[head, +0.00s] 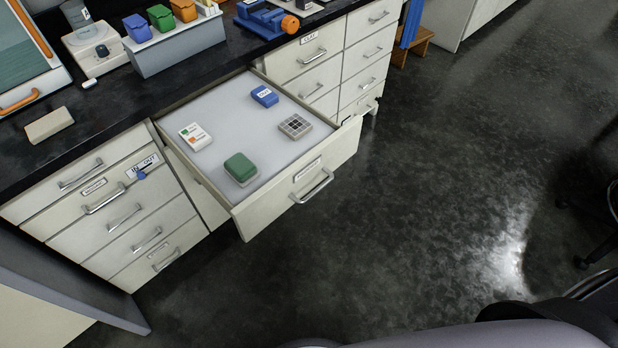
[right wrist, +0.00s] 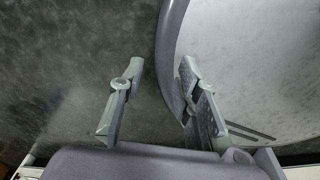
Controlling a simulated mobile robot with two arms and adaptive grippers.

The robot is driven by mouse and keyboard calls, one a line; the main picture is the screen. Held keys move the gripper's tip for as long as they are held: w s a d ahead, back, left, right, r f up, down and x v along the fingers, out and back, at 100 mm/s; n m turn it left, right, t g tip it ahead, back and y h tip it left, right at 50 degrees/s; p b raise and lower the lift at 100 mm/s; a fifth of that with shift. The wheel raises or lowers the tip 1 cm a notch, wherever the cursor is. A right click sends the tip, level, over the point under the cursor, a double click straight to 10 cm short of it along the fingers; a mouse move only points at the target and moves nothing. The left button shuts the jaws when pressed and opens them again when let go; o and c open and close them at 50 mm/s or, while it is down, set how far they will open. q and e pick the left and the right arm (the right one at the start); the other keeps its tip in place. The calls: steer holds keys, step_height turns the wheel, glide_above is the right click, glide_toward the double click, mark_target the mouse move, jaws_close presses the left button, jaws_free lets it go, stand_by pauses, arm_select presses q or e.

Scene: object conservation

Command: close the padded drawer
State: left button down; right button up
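The padded drawer (head: 265,122) is pulled far out from the cabinet under the dark bench in the head view. It has a pale grey lining, a cream front and a metal bar handle (head: 312,187). On its lining lie a blue box (head: 265,96), a grey gridded block (head: 295,126), a white box with coloured marks (head: 195,137) and a green block (head: 241,168). My right gripper (right wrist: 155,75) is in the right wrist view with its two fingers apart and nothing between them. It does not show in the head view. My left gripper is in no view.
Closed drawers flank the open one at left (head: 105,207) and right (head: 306,52). The benchtop (head: 95,115) holds a scale, coloured bins and a blue tool. A wooden stool (head: 412,45) stands at the back. The dark floor (head: 430,180) before the drawer is clear; chair parts (head: 600,225) show at right.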

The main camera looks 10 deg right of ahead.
steer(key=w+r+m+t, duration=0.1)
steer(key=w, duration=0.2)
steer(key=w+d+r+m+t, duration=0.1)
steer(key=w+r, duration=0.1)
steer(key=w, duration=0.2)
steer(key=w+r+t, duration=0.1)
steer(key=w, duration=0.3)
steer(key=shift+d+r+m+t+y, duration=0.2)
steer(key=shift+m+t+y, duration=0.1)
steer(key=shift+m+t, duration=0.1)
steer(key=c, duration=0.4)
steer(key=w+r+m+t, duration=0.1)
steer(key=w+r, duration=0.1)
steer(key=w, duration=0.1)
steer(key=w+a+r+m+t+y, duration=0.1)
steer(key=w+r, duration=0.2)
steer(key=w+a+r+m+t, duration=0.1)
steer(key=w+r, duration=0.2)
steer(key=shift+t+y, duration=0.3)
jaws_close()
steer(key=m+t+y, duration=0.7)
steer(key=m, duration=0.1)
glide_toward(279, 201)
steer(key=p+x, duration=0.1)
steer(key=x, duration=0.6)
steer(key=shift+w, duration=0.1)
